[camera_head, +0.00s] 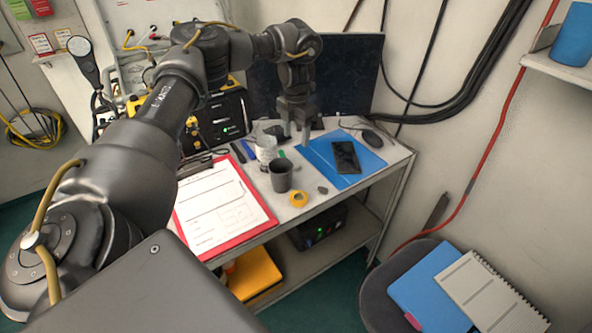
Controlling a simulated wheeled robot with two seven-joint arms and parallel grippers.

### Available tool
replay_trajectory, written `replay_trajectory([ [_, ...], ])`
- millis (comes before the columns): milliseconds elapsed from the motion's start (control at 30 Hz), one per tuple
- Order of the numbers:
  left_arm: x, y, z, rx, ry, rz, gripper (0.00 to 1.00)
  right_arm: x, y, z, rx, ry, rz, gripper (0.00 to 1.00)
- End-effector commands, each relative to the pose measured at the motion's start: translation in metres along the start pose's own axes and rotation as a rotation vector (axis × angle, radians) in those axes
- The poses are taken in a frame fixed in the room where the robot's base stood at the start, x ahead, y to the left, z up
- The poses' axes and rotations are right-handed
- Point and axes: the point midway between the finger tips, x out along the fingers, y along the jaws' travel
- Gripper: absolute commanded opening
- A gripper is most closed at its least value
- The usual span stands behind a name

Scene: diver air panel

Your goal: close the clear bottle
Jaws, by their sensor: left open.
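A small pale, see-through container (266,150), which looks like the clear bottle, stands on the desk just behind a dark grey cup. The cup hides its lower part, and I cannot tell whether it has a lid on. My left gripper (295,138) points down over the desk, to the right of the bottle and apart from it. Its two fingers are open with nothing between them. A small grey piece (322,190) lies right of the cup; I cannot tell what it is. My right gripper is not in view.
Around the bottle are the dark cup (281,176), a yellow tape roll (298,199), a red clipboard (222,207), and a blue mat (322,152) with a black phone (345,156). A monitor (350,75) stands behind. A chair (375,290) with folders is at the lower right.

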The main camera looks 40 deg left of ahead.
Motion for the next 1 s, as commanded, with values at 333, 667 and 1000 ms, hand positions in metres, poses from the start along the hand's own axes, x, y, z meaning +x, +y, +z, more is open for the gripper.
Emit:
replay_trajectory([
  [333,0.011,0.0,-0.001,-0.001,0.002,0.0,0.58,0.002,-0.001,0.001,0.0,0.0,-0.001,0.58],
  [667,0.053,0.0,-0.001,-0.001,0.0,0.0,0.58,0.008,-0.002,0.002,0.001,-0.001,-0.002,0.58],
  [1000,0.055,0.0,0.0,-0.001,0.0,0.0,0.58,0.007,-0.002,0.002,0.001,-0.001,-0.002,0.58],
])
